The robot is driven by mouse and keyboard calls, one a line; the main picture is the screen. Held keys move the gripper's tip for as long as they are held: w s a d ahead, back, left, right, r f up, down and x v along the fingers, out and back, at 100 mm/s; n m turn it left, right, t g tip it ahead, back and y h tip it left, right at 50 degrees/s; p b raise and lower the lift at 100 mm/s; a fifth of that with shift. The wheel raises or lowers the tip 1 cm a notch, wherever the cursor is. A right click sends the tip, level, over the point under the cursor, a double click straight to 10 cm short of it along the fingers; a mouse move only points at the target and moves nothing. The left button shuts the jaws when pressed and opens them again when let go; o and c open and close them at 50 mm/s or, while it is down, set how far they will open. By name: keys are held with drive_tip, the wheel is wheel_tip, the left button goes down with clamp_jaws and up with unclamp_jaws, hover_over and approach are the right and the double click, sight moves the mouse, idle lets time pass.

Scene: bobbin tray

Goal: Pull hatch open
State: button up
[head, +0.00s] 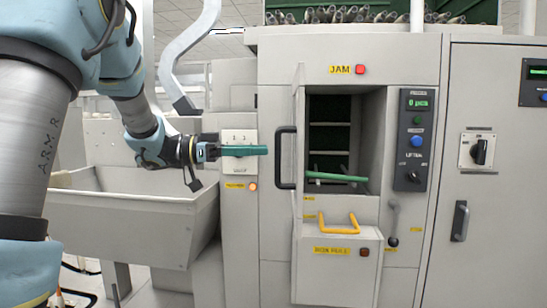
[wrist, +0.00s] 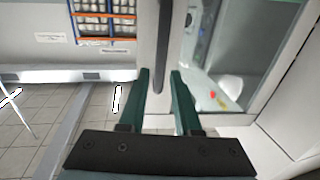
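The hatch (head: 299,120) is a pale narrow panel, seen nearly edge-on at the left side of a dark opening in the machine. It appears to stand open. Its black upright handle (head: 285,157) is on its left side and also shows as a dark bar in the wrist view (wrist: 165,45). My gripper (head: 262,150) points right, with its green fingertips just left of the handle at mid-height. In the wrist view my gripper (wrist: 160,75) has its fingers apart, with the bar lined up between them. I cannot see contact with the handle.
A green rod (head: 338,177) lies across the opening. Below it is a bin with a yellow handle (head: 339,224). A grey trough (head: 130,215) stands at the left beneath my arm. A control panel (head: 413,140) and a small lever (head: 393,220) are at the right.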

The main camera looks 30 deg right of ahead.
drive_tip(key=shift+b+v, duration=0.6)
drive_tip(key=shift+v, duration=2.1)
